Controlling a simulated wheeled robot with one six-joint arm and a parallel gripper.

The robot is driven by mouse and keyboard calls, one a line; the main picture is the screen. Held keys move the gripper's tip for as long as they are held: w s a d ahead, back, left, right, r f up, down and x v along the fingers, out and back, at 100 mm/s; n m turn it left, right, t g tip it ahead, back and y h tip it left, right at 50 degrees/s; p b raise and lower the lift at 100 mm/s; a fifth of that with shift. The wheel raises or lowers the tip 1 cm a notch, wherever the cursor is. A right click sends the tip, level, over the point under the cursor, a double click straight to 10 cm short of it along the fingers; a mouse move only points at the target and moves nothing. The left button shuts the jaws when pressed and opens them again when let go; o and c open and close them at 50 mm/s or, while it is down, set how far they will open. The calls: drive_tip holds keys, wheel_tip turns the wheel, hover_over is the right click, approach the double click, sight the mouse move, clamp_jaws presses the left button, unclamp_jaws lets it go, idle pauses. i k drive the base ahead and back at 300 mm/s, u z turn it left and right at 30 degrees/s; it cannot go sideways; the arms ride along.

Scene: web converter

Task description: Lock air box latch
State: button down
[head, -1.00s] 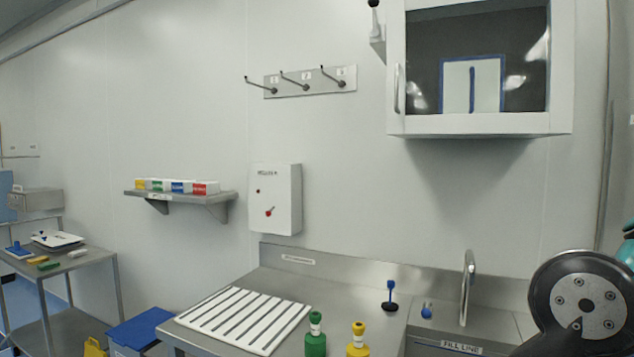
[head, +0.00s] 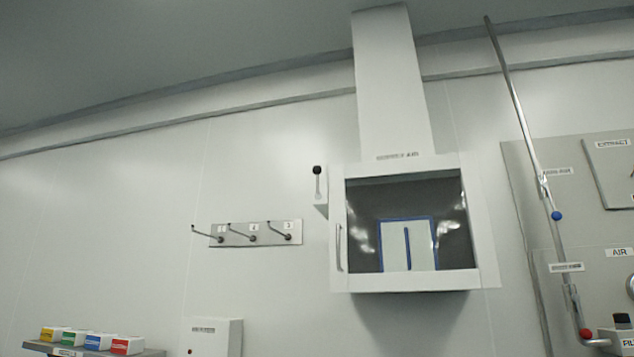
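The white air box (head: 350,283) hangs on the wall right of centre in the head view, under a white duct (head: 392,85). Its dark window shows a panel with a blue frame (head: 408,245) inside. A vertical handle (head: 338,248) is on the left of its front, which looks closed. A small latch lever with a black knob (head: 317,171) stands upright on a white bracket (head: 320,197) at the box's left side. My gripper is not in view.
A rail with several hooks (head: 256,233) is on the wall left of the box. A white wall box (head: 217,338) and a shelf of coloured boxes (head: 88,344) are lower left. A pipe with valves (head: 540,185) and a grey panel (head: 606,260) are at right.

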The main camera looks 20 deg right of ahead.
sight(316, 169)
drive_tip(key=u, duration=0.2)
drive_tip(key=i, duration=0.65)
drive_tip(key=u, duration=0.65)
drive_tip(key=i, duration=0.8)
drive_tip(key=u, duration=0.4)
